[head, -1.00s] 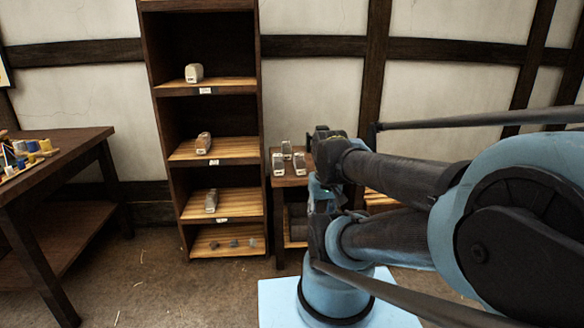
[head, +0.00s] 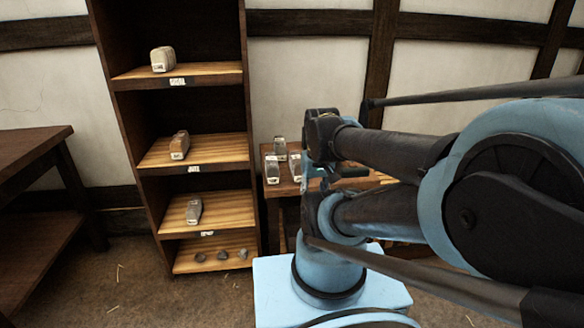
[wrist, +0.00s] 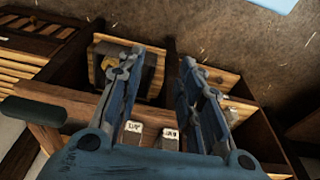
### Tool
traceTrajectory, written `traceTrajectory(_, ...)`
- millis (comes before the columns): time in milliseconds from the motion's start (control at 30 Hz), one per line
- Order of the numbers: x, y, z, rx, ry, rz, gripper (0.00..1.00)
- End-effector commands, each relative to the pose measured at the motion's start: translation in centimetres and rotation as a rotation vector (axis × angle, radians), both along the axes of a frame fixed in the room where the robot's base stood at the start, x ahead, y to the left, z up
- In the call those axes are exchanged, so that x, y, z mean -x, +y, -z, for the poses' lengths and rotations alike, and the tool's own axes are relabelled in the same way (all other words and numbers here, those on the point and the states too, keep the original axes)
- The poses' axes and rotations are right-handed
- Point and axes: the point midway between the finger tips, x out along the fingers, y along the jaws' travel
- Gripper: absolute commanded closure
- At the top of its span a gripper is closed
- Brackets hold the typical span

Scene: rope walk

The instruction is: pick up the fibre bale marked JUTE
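Three pale-topped grey bales stand on a low wooden table right of the shelf in the head view: a front left one (head: 272,172), a back one (head: 280,149) and a right one partly behind my arm (head: 296,167). In the wrist view two labelled bales, a left one (wrist: 134,132) and a right one (wrist: 170,138), show between the fingers, near the gripper's base. Their labels are too small to read surely, so I cannot tell which is JUTE. My gripper (wrist: 163,57) is open and empty, its fingers apart above the table.
A tall shelf (head: 249,120) holds bales on three levels, a white one (head: 162,59), a brown one (head: 180,146) and a grey one (head: 194,210). Small dark lumps (head: 223,255) lie on its bottom board. A workbench (head: 32,150) stands at left. Floor between them is open.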

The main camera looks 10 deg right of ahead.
Motion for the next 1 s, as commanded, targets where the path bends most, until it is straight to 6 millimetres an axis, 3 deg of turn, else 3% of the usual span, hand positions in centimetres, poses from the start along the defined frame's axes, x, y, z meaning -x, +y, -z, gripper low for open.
traceTrajectory(333,0.0,0.0,0.0,0.000,0.000,0.000,0.67)
traceTrajectory(367,0.0,0.0,0.0,0.000,0.000,0.000,0.64)
traceTrajectory(500,0.7,0.0,-0.7,0.000,-0.010,0.000,0.33)
traceTrajectory(567,0.2,0.0,-1.2,0.000,-0.007,0.001,0.30)
traceTrajectory(767,-2.8,0.0,-4.0,-0.001,0.015,0.000,0.30)
traceTrajectory(1000,-7.9,-0.1,-7.2,-0.001,0.048,0.004,0.30)
